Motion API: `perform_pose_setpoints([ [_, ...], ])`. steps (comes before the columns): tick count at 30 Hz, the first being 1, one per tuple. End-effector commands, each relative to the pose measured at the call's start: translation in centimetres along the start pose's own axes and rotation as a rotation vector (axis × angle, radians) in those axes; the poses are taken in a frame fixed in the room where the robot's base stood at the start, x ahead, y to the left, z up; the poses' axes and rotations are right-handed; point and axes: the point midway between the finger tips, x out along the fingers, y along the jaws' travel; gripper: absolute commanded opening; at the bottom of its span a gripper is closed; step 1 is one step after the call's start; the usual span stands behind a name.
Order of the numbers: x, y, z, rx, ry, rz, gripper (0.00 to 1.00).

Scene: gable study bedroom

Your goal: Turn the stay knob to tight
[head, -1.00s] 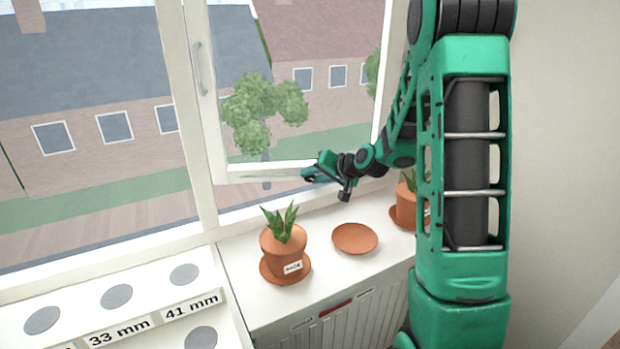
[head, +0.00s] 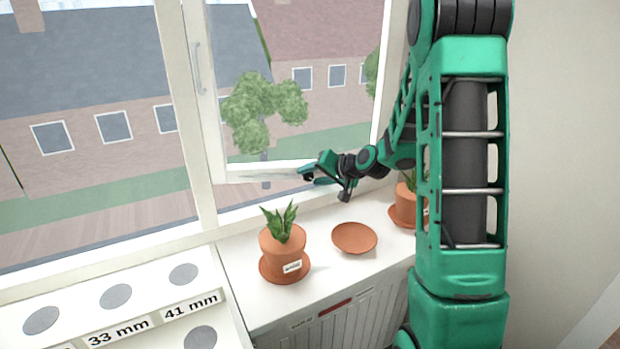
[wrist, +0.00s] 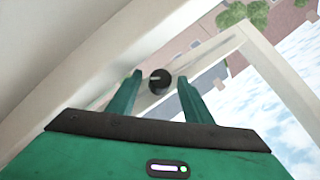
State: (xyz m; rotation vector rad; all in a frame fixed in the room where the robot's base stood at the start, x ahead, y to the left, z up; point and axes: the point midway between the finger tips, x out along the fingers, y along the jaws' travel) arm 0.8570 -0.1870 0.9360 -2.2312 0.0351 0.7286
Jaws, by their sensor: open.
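The stay knob (wrist: 159,80) is a round black knob with a pale line on it, in the wrist view. It lies just beyond my fingertips and midway between them. My gripper (wrist: 159,88) is open, with one green finger on each side of the knob and no visible contact. In the head view my gripper (head: 306,174) is at the lower edge of the window sash (head: 270,168). The knob is not discernible there. The stay bar (head: 268,176) runs left from my gripper along the sash bottom.
Below my gripper, the sill (head: 335,275) holds a labelled potted plant (head: 283,240), an empty terracotta saucer (head: 355,238) and another potted plant (head: 404,205) partly behind my arm. A white board with millimetre labels (head: 118,332) is at lower left. A radiator (head: 340,325) is under the sill.

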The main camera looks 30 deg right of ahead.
Motion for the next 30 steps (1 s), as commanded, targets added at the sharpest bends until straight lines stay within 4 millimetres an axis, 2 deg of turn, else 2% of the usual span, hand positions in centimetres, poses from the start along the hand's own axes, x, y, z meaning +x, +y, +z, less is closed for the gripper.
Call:
perform_pose_setpoints([
  [5, -1.6, 0.0, -0.1, 0.001, 0.002, 0.000, 0.46],
  [12, -6.1, 0.0, -0.1, 0.001, 0.004, 0.002, 0.46],
  [18, -9.1, 0.1, -0.1, 0.001, 0.003, 0.002, 0.46],
  [24, -10.4, 0.0, 0.0, 0.000, 0.000, 0.001, 0.46],
  [30, -10.6, 0.0, 0.0, 0.000, 0.000, 0.001, 0.46],
])
